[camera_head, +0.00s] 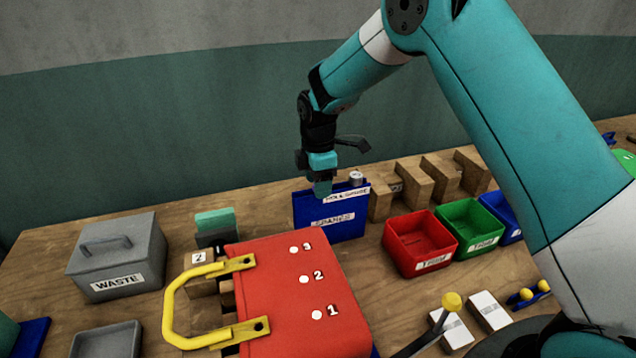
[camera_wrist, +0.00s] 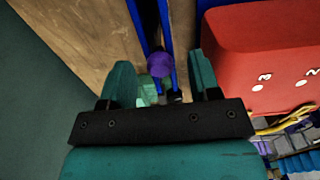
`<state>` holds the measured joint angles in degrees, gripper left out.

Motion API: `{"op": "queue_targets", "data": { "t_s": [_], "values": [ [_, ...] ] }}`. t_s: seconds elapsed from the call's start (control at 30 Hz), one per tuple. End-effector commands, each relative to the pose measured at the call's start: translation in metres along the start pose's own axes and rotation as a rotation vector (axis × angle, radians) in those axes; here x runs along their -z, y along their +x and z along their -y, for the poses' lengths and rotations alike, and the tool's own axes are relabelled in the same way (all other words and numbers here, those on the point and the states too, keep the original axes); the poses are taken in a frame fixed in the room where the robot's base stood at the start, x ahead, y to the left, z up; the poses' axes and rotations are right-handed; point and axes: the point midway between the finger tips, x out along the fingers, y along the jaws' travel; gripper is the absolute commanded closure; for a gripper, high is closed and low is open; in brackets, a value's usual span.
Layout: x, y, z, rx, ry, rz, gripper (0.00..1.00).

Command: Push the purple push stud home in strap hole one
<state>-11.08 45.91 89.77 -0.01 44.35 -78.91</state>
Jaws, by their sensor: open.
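The purple push stud (camera_wrist: 160,64) shows in the wrist view as a round purple head. It lies between the open fingers of my gripper (camera_wrist: 158,78), in or just above a narrow blue holder; I cannot tell whether the fingers touch it. The red block (camera_head: 270,290) has white spots numbered 1, 2 and 3; the spot by number 1 (camera_head: 316,315) is nearest the front. Two numbered spots also show on the red block (camera_wrist: 265,35) in the wrist view.
A yellow handle (camera_head: 175,305) sticks out left of the red block. A grey WASTE box (camera_head: 115,262) stands at the left. Red (camera_head: 432,265) and green (camera_head: 470,240) trays and wooden blocks (camera_head: 412,180) stand to the right. A lever with a yellow knob (camera_head: 451,301) rises at the front.

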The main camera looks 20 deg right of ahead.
Motion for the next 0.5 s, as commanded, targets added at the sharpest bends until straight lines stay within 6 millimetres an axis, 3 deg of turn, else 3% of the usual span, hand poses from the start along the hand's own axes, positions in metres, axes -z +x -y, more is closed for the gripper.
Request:
{"op": "queue_targets", "data": {
  "t_s": [0.27, 0.4, 0.5],
  "values": [
    [-0.0002, 0.0040, 0.0000, 0.000, 0.000, 0.000, 0.45],
    [-0.0003, 0.0037, 0.0000, 0.000, 0.000, 0.000, 0.78],
    [-0.0003, 0.0036, -0.0001, 0.000, 0.000, 0.000, 0.96]
  ]
}}
